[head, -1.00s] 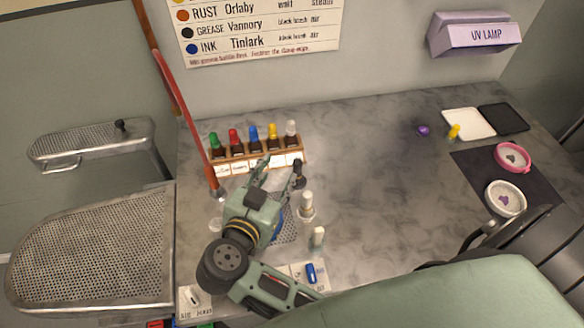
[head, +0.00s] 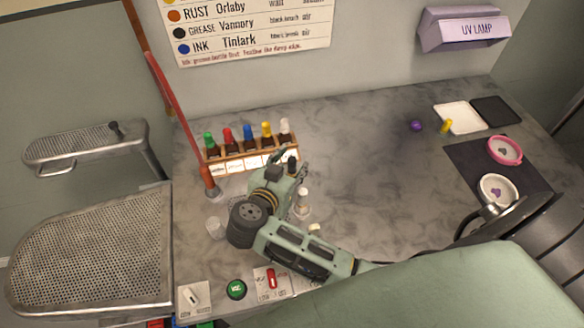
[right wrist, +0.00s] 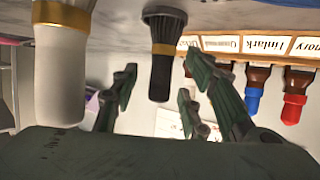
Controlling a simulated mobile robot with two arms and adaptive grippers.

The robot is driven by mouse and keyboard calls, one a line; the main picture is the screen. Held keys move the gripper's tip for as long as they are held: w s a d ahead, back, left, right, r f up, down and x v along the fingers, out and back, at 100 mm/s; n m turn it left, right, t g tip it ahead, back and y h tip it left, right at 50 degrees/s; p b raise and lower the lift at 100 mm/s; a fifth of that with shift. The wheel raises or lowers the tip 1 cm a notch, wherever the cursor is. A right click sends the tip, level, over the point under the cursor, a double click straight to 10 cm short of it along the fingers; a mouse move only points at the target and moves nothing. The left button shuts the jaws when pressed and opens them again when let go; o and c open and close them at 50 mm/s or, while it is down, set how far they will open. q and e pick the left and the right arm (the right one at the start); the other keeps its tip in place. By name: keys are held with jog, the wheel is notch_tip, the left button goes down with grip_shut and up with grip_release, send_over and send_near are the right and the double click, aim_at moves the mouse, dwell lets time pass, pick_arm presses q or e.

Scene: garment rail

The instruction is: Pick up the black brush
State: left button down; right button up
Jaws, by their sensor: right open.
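The black brush (right wrist: 162,62) shows in the right wrist view, with a dark handle and a grey bristle end. It appears between my open right gripper's fingers (right wrist: 168,95), and I see no finger touching it. In the head view my right gripper (head: 286,162) is low over the counter in front of the bottle rack, and it largely hides the brush there. A white brush (right wrist: 62,75) stands beside it, left in the right wrist view; it also shows in the head view (head: 302,205). My left gripper is not in view.
A wooden rack (head: 228,163) of bottles with coloured caps stands behind the gripper. A red-handled stick (head: 180,120) leans at the left. A clear cup (head: 215,228), green button (head: 236,289) and red switch (head: 271,279) are near the front. The counter's middle right is clear.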

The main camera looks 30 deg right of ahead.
jog(key=shift+w+d+f, duration=0.25)
jog(key=shift+w+d, duration=0.05)
jog(key=shift+d, duration=0.1)
jog(key=shift+a, duration=0.1)
jog(key=shift+r, duration=0.1)
jog(key=shift+c, duration=0.9)
grip_shut()
